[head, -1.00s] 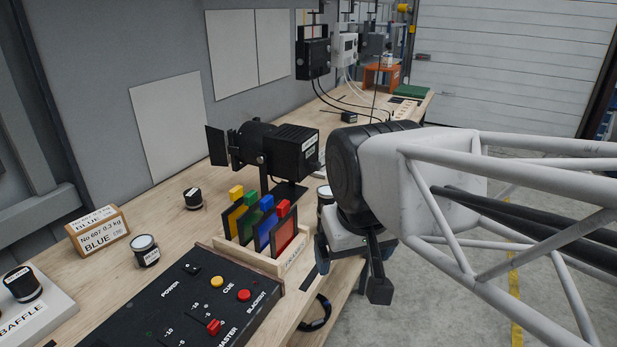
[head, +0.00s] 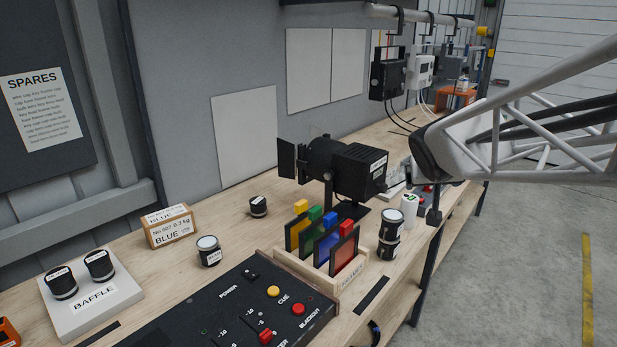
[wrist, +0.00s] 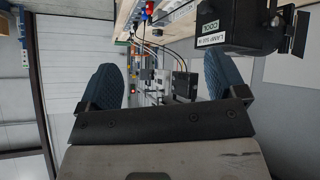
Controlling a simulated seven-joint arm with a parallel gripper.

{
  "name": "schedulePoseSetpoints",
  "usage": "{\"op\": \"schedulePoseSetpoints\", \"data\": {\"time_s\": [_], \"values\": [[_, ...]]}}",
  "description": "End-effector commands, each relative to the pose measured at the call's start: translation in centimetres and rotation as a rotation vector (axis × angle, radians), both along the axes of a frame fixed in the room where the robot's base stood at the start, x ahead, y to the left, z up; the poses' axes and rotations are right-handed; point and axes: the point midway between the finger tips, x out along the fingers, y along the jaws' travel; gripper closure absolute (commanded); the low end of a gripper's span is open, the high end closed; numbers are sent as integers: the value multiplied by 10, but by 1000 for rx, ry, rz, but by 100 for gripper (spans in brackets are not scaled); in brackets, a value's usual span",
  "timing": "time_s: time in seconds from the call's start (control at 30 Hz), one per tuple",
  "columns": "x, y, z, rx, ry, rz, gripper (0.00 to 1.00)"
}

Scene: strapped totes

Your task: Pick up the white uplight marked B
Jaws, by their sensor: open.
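A white cylinder (head: 410,207) stands on the bench right of the black stage lamp, just behind a stack of two black pots. It looks like the white uplight, but I cannot read a B on it. In the wrist view my gripper (wrist: 160,82) is open, its two blue pads wide apart with nothing between them. In the head view the end of my arm is above and right of the white cylinder, and the pads are hidden or too small to make out. I cannot find the cylinder in the wrist view.
The black lamp (head: 345,170) stands left of the white cylinder, and the stacked black pots (head: 388,240) stand in front of it. A wooden rack (head: 312,268) holds coloured filters. A black control desk (head: 235,310) lies nearer. The bench edge drops off at right.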

Motion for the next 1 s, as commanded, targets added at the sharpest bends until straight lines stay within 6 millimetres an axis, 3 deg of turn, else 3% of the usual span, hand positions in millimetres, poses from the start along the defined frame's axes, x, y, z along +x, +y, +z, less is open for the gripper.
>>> {"op": "schedulePoseSetpoints", "data": {"time_s": [0.2, 0.53, 0.7, 1.0], "values": [[65, -33, 1, -18, -129, 38, 10], [149, -72, -12, 15, -286, 158, 10], [175, -84, -20, 46, -331, 214, 10], [199, -96, -34, 90, -365, 279, 10]]}}
